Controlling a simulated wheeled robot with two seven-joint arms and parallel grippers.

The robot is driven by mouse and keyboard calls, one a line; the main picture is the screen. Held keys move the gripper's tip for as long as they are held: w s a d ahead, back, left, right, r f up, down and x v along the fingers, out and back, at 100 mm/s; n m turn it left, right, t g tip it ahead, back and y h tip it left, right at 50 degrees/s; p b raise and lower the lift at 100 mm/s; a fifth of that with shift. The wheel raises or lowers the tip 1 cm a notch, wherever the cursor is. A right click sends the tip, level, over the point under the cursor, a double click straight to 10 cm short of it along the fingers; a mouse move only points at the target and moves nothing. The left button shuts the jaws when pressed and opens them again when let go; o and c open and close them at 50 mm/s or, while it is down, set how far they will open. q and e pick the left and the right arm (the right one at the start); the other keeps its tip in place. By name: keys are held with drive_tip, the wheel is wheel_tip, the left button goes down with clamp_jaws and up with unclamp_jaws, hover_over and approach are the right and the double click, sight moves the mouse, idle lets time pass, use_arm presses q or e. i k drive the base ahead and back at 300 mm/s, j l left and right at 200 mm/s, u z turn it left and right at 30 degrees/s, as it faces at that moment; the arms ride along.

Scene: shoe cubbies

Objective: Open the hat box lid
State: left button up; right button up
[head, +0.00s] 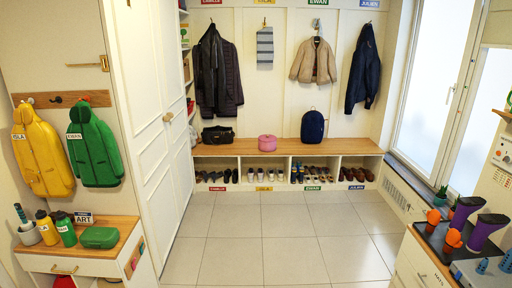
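A small round pink box (267,143), which looks like the hat box, sits on the wooden bench top (355,147) at the back of the room. Its lid appears to be on, though it is too small to make out the seam. Neither of my grippers shows in the head view.
A black bag (218,135) stands left of the pink box and a dark blue backpack (312,126) right of it. Shoes fill cubbies beneath the bench. The tiled floor (262,235) is clear. A left cabinet (80,240) and a right counter with purple boots (487,232) flank it.

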sight(267, 138)
drive_tip(key=i, duration=5.35)
drive_tip(key=i+l+u, duration=0.2)
drive_tip(key=i, duration=0.4)
drive_tip(key=i+u, duration=0.25)
drive_tip(key=i, duration=0.4)
drive_tip(key=l, duration=0.1)
